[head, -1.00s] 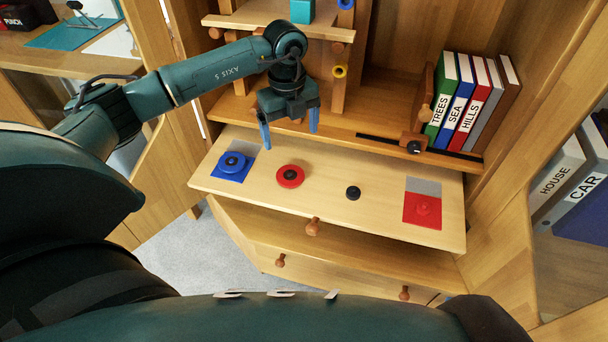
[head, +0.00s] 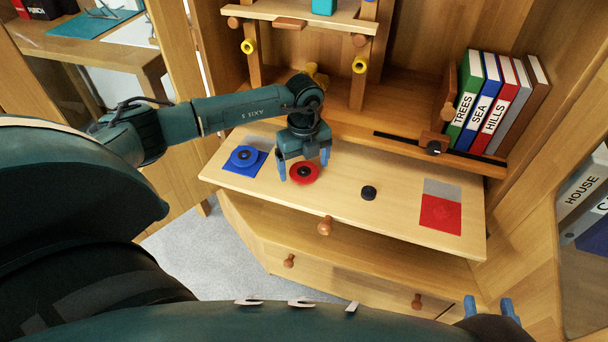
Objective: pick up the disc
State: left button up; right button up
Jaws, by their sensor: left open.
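A red disc (head: 304,179) with a dark centre lies on the pulled-out light wooden board (head: 335,200). My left gripper (head: 304,163) is open over it, with one blue finger at its left side and the other near its right far side. The fingers look close to the disc's height; I cannot tell whether they touch it. A blue disc (head: 243,157) sits on a blue square left of the gripper. My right gripper (head: 489,307) shows only its two blue fingertips at the lower right edge, apart, with nothing between them.
A small black knob (head: 369,193) stands on the board to the right. Books (head: 482,105) stand on the shelf behind. A wooden frame with yellow rings rises behind the gripper.

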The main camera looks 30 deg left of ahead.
pick_arm(q)
jog(key=shift+f, duration=0.4)
dwell(0.5)
jog(key=shift+c, duration=0.4)
jog(key=c, duration=1)
